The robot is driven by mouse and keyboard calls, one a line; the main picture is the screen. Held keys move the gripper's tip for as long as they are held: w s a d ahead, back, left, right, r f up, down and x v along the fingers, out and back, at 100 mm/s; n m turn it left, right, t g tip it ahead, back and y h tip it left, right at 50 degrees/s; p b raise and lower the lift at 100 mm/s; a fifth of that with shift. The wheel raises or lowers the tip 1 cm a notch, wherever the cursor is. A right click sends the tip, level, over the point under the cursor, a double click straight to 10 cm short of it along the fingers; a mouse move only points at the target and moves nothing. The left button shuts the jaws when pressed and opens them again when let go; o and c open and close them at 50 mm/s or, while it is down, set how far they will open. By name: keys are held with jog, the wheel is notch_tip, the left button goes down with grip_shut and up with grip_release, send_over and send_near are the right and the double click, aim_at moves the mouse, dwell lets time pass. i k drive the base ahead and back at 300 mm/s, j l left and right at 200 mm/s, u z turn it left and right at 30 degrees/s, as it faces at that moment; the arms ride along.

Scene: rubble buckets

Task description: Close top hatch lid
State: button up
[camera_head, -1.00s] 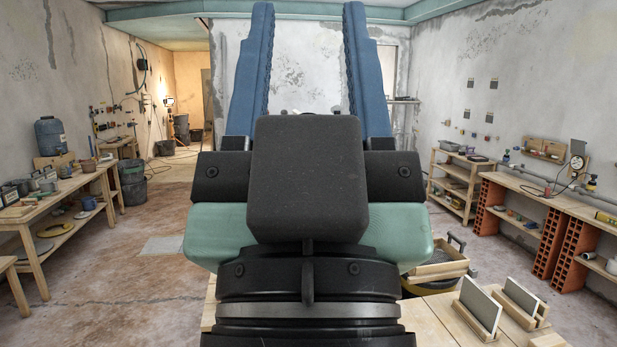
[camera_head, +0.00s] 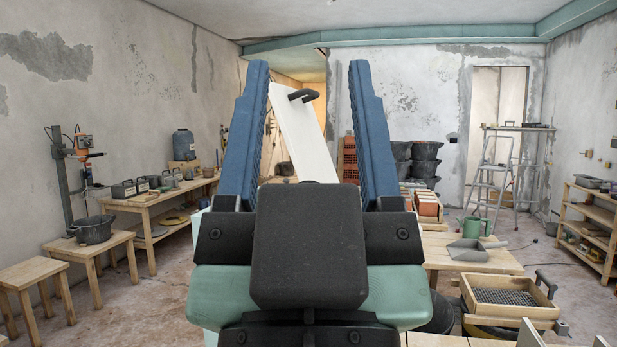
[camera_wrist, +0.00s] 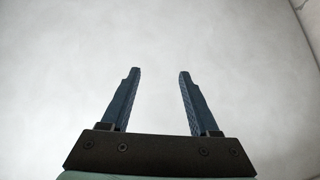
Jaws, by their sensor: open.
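My gripper (camera_head: 307,125) fills the middle of the head view, its two blue fingers pointing up and spread apart with nothing held. Between the fingers, farther off, a white tilted panel (camera_head: 297,130) with a black handle (camera_head: 302,95) at its top shows; it looks like a raised lid. Its lower part is hidden behind my gripper, so I cannot see what it is attached to. The wrist view shows my open gripper (camera_wrist: 154,75) against a plain pale surface, with no lid in sight.
A workbench (camera_head: 470,255) with a grey scoop (camera_head: 468,250) and a sieve box (camera_head: 508,297) stand at the right. Stools (camera_head: 95,245) and a long bench (camera_head: 165,200) line the left. Stacked black buckets (camera_head: 420,160) and a stepladder (camera_head: 490,180) are at the back. Floor is clear at left.

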aim_at(296, 116)
jog(key=i+l+u, duration=0.2)
jog(key=i+l, duration=0.25)
jog(key=i+l+u, duration=0.25)
jog(key=i+l, duration=0.15)
jog(key=l, duration=0.2)
